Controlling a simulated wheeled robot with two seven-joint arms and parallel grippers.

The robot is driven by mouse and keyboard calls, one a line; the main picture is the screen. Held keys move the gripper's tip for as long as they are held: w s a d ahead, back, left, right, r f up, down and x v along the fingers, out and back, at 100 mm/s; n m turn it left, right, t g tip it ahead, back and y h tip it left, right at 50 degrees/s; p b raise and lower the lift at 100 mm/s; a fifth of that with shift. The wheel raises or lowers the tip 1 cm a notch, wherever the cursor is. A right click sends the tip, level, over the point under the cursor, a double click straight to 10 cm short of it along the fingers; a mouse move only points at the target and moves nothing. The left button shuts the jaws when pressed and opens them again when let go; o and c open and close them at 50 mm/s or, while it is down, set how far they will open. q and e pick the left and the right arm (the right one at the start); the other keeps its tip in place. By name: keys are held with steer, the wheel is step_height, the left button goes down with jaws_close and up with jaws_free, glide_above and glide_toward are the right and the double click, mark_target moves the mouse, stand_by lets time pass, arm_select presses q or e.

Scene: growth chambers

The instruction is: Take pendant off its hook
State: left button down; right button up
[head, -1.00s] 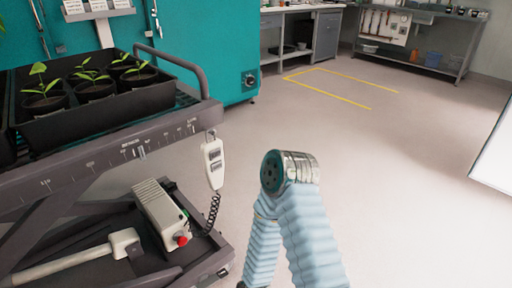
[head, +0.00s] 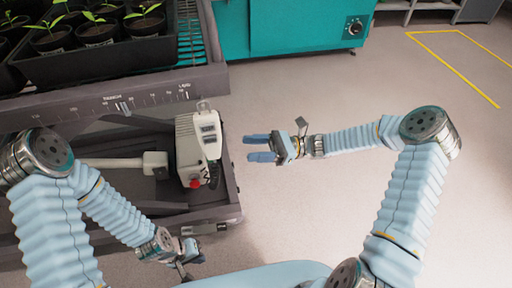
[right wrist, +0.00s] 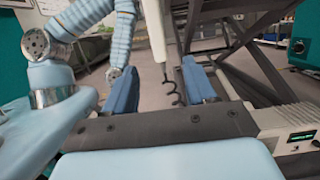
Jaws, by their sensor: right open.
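The pendant (head: 209,134) is a pale handset with dark panels. It hangs upright at the right end of the lift cart's front rail, with its top at a small hook (head: 203,105). My right gripper (head: 256,148) is open and empty just right of the pendant, fingers pointing at it. In the right wrist view the pendant's lower part (right wrist: 156,32) shows beyond and between the two blue fingers, with its dark coiled cord (right wrist: 173,92) below. The hook is out of that view. My left gripper (head: 188,257) is low, near the cart's base; its jaws are unclear.
The lift cart (head: 120,98) carries a black tray (head: 95,62) of potted seedlings. A pale control box (head: 186,152) with a red button (head: 195,183) sits behind the pendant. A teal chamber (head: 290,28) stands at the back. The floor to the right is open.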

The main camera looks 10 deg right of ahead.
mark_target(212, 145)
steer(key=x, duration=0.9)
steer(key=shift+a+p, duration=0.3)
steer(key=shift+a, duration=0.1)
steer(key=shift+x, duration=0.85)
steer(key=c, duration=1)
steer(key=shift+r, duration=0.1)
steer(key=shift+r+p, duration=0.85)
steer(key=shift+r, duration=0.1)
steer(key=shift+s, duration=0.15)
